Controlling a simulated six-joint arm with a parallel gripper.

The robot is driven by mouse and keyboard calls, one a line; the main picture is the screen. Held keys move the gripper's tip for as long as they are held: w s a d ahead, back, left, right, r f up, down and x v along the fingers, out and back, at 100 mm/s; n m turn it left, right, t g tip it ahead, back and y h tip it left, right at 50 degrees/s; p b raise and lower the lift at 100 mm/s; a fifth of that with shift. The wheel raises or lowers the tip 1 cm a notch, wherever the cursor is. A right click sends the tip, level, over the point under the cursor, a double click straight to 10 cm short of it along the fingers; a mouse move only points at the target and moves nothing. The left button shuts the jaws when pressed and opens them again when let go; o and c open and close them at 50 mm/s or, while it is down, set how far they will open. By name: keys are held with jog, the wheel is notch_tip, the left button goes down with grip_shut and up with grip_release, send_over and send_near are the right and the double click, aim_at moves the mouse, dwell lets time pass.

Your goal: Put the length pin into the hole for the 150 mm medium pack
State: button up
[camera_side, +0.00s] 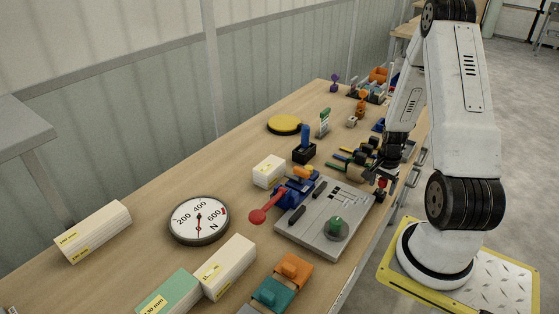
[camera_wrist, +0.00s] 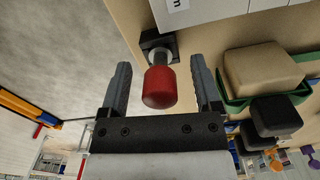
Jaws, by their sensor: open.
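A red-headed pin (camera_wrist: 160,88), which looks like the length pin, stands in a small black block (camera_wrist: 153,42) by the table edge in the wrist view. A short metal shank shows between its head and the block. My gripper (camera_wrist: 161,68) is open, with one finger on each side of the red head and gaps on both sides. In the side view my gripper (camera_side: 384,168) is low at the table's right edge, and the red head (camera_side: 382,183) shows just under it. The hole for the 150 mm medium pack cannot be made out in either view.
A grey plate (camera_side: 310,232) with black slots and a green knob lies left of my gripper. Green-trayed blocks (camera_wrist: 262,75) sit close right in the wrist view.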

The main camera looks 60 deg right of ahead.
aim_at(384, 179)
dwell(0.5)
grip_shut()
jog(key=shift+r, duration=4.95)
jog(key=w+a, duration=0.7)
jog(key=w, duration=0.5)
jog(key=shift+a+f, duration=0.3)
jog(key=shift+f, duration=0.15)
